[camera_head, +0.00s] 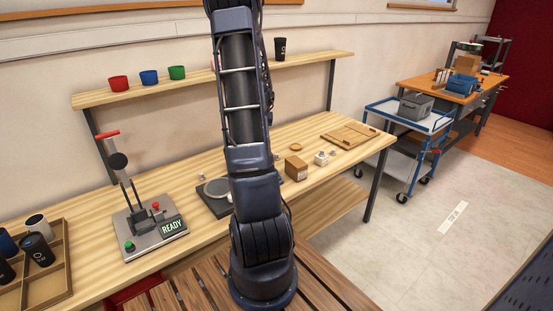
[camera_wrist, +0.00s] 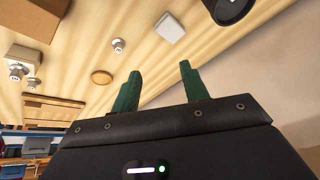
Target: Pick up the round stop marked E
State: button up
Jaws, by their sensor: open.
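Small round metal stops with dark-marked tops stand on the wooden bench. In the wrist view one stands alone (camera_wrist: 118,45), and two stand close together at the left, one (camera_wrist: 17,72) in front of the other (camera_wrist: 33,83). The pair also shows in the head view (camera_head: 321,159), right of a wooden block. Their letters are too small to read, so I cannot tell which is marked E. My gripper (camera_wrist: 160,82) is open, its green fingers apart and nothing between them. In the head view my arm hides part of the bench and my gripper does not show.
A wooden block (camera_head: 296,169), a wooden disc (camera_wrist: 101,77) and a shallow wooden board (camera_head: 348,134) lie on the bench. A white square piece (camera_wrist: 170,26) is near the lone stop. A lever press (camera_head: 150,235) reading READY and a cup tray (camera_head: 62,272) stand left.

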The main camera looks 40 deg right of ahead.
jog(key=m+g+h, duration=0.1)
send_near(276, 155)
jog(key=x, duration=0.2)
jog(key=d+x, duration=0.1)
jog(key=shift+w+f, duration=0.15)
jog(key=shift+f, duration=0.1)
jog(key=shift+x, duration=2.85)
jog(key=shift+w+a, duration=0.1)
jog(key=shift+a, duration=0.1)
jog(key=c, duration=0.8)
